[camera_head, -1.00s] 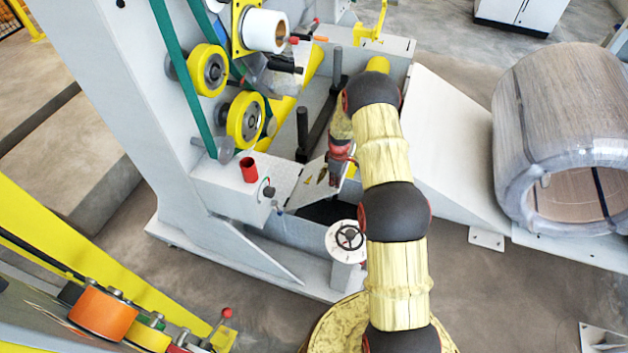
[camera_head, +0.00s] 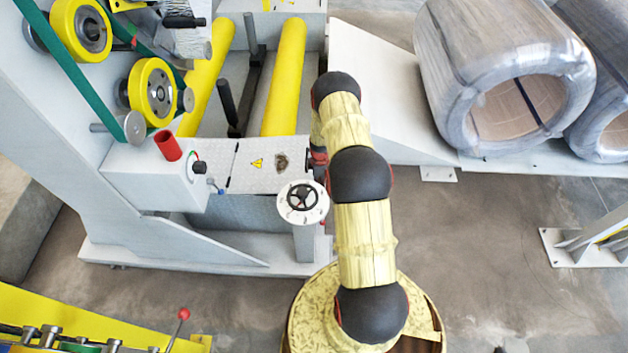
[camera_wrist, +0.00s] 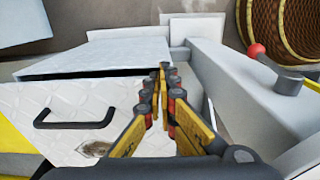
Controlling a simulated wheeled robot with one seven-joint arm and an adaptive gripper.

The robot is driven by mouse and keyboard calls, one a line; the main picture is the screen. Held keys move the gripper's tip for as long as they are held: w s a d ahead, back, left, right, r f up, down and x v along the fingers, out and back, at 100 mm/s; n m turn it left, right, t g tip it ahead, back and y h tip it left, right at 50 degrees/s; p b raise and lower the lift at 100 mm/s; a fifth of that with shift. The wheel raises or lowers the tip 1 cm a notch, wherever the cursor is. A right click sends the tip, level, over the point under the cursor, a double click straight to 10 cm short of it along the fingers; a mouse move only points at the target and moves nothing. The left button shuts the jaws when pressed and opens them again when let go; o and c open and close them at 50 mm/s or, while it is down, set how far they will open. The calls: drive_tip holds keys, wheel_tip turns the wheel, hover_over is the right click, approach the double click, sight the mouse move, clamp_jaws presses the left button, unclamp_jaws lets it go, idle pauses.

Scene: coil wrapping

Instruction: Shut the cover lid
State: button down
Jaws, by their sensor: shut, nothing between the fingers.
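The cover lid (camera_head: 262,180) is a pale patterned plate with a yellow warning sticker and a brown patch. In the head view it looks nearly flat over its opening, beside the grey box with the red cup. In the wrist view the lid (camera_wrist: 60,95) has a black handle (camera_wrist: 75,120), and a dark gap runs along its far edge. I cannot tell if it sits fully down. My gripper (camera_wrist: 163,72) is shut and empty at the lid's right edge; contact is unclear. In the head view my arm mostly hides the gripper.
A handwheel (camera_head: 301,199) on a post stands just in front of the lid. The grey box (camera_head: 150,180) carries a red cup (camera_head: 168,146). Yellow rollers (camera_head: 286,75) lie behind. Wrapped coils (camera_head: 505,65) stand at the right. A red-knobbed lever (camera_wrist: 257,51) shows in the wrist view.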

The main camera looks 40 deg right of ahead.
wheel_tip(320, 180, down, 6)
drive_tip(key=t+y+b, duration=0.1)
drive_tip(key=b, duration=0.2)
drive_tip(key=shift+s+d, duration=0.25)
drive_tip(key=shift+s, duration=0.05)
drive_tip(key=shift+f, duration=0.1)
